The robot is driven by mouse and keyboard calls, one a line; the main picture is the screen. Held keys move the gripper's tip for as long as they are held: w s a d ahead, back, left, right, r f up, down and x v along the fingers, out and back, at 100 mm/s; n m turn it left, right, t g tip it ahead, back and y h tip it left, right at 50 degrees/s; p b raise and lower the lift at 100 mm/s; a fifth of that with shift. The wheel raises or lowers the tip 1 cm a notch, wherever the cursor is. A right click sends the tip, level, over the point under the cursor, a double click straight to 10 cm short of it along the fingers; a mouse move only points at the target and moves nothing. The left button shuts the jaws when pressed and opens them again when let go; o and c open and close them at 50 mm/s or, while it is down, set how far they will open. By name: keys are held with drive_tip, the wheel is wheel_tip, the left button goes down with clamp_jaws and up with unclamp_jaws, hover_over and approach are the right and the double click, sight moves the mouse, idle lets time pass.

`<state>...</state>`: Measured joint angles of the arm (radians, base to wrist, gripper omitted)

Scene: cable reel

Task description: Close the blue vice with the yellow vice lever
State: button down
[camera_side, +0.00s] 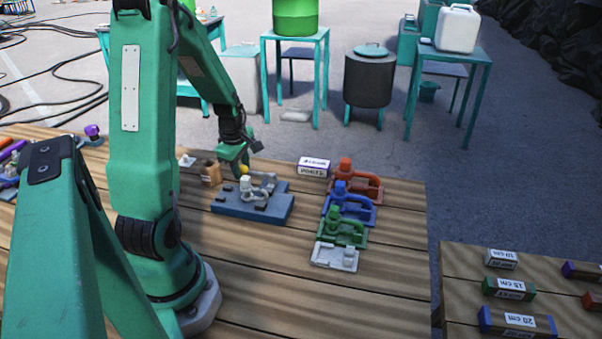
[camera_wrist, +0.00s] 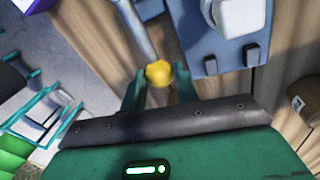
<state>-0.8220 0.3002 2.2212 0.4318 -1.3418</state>
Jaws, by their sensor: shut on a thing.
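The blue vice (camera_side: 260,213) lies flat on the wooden table, right of my arm's base. A whitish part (camera_side: 262,188) sits on top of it, and it also shows in the wrist view (camera_wrist: 240,15). The yellow vice lever knob (camera_wrist: 158,73) sits between my fingertips at the end of a grey rod (camera_wrist: 133,28). In the side view the yellow knob (camera_side: 244,169) shows at the far side of the vice, under my gripper (camera_side: 240,166). My gripper is shut on the knob. The gap between the vice jaws cannot be made out.
Orange (camera_side: 368,186), blue (camera_side: 350,208), green (camera_side: 345,232) and white (camera_side: 334,257) fixtures stand in a row to the right. A labelled purple-and-white box (camera_side: 313,168) and a small brown block (camera_side: 211,173) lie near the back. The front table area is clear.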

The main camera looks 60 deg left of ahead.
drive_tip(key=shift+w+a+m, duration=0.45)
drive_tip(key=shift+m, duration=0.35)
drive_tip(key=c, duration=1.1)
unclamp_jaws()
drive_tip(key=shift+o, duration=0.2)
drive_tip(key=shift+r, duration=0.1)
drive_tip(key=shift+s+d+r, duration=0.15)
drive_tip(key=shift+d+r, duration=0.05)
drive_tip(key=shift+r, duration=1.05)
drive_tip(key=shift+s+d+r, duration=0.15)
drive_tip(key=shift+s+r, duration=0.05)
drive_tip(key=shift+r, duration=1.05)
drive_tip(key=shift+s+d+r, duration=0.15)
drive_tip(key=shift+d+r, duration=0.05)
drive_tip(key=shift+r, duration=1.05)
drive_tip(key=shift+c, duration=0.4)
